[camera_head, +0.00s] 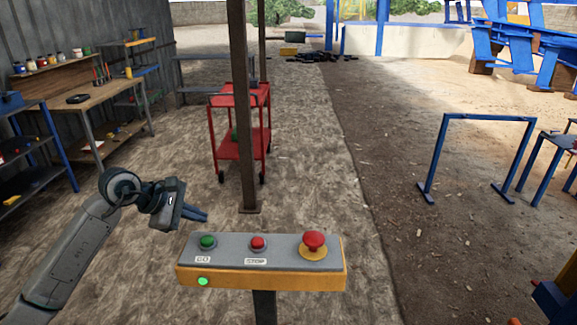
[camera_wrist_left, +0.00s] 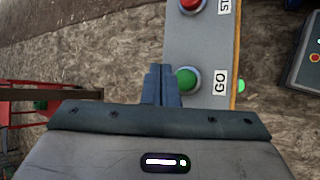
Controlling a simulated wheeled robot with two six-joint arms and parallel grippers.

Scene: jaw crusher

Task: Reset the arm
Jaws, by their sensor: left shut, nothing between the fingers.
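My left gripper (camera_head: 201,215) is shut and empty. It is just above and to the left of the control box's GO end in the head view. In the left wrist view the shut fingers (camera_wrist_left: 161,84) lie beside the green GO button (camera_wrist_left: 187,80), and contact cannot be told. The control box (camera_head: 330,279) is grey on top with a yellow front and stands on a dark post. It carries the green GO button (camera_head: 208,242), the red STOP button (camera_head: 257,243) and a red emergency mushroom button (camera_head: 314,240). A green lamp (camera_head: 203,281) is lit on its front. My right gripper is not visible.
A dark metal post (camera_head: 243,120) rises behind the box. A red cart (camera_head: 223,147) stands behind it. Workbenches (camera_head: 88,97) line the left wall. A blue frame (camera_head: 433,155) stands on the right. The ground between is mostly clear.

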